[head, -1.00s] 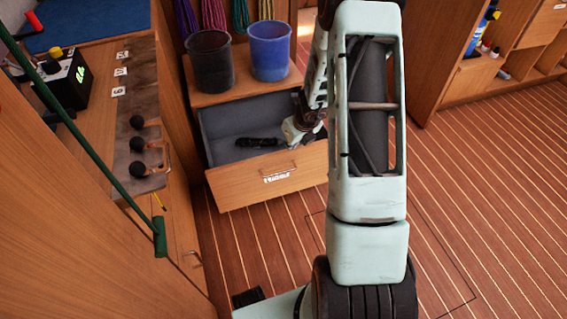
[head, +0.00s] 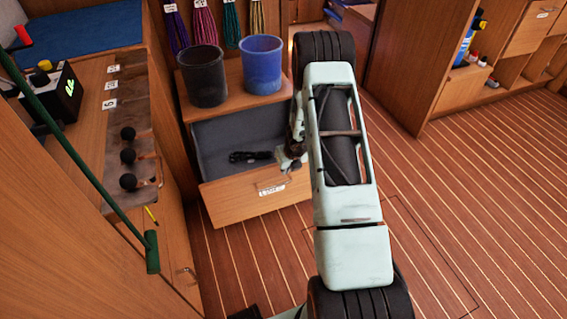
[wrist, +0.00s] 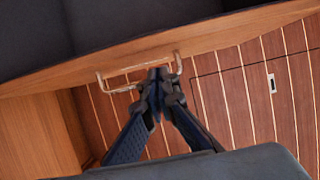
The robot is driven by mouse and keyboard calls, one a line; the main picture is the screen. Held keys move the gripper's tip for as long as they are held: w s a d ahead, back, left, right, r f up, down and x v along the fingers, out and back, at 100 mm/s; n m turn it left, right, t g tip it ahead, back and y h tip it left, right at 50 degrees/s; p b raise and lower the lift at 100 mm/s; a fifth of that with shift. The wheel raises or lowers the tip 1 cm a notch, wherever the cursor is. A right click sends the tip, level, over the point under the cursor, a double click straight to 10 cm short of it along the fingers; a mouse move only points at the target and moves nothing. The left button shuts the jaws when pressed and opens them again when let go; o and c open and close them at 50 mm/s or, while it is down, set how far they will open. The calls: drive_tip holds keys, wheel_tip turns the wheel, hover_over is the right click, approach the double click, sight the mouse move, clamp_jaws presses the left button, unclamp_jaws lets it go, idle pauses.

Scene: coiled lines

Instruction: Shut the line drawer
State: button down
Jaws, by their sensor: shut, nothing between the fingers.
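The line drawer (head: 232,206) stands open from the wooden cabinet below the two bins. Its grey-lined inside shows, with a small dark item (head: 250,157) in it that I cannot identify. On its front are a bar handle (head: 272,186) and a white label. My gripper (head: 291,165) is by the right part of the drawer's front edge, partly hidden by my arm. In the wrist view my gripper (wrist: 158,75) is shut and empty. Its tips overlap the handle (wrist: 108,84) between the two ends; I cannot tell whether they touch it.
A black bin (head: 203,78) and a blue bin (head: 261,66) stand on the cabinet top, below hanging coiled lines (head: 205,22). A counter (head: 85,130) with black knobs is at the left, with a green pole in front of it. The plank floor (head: 470,190) at the right is clear.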

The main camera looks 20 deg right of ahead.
drive_tip(key=shift+w+p, duration=0.3)
drive_tip(key=shift+w, duration=0.7)
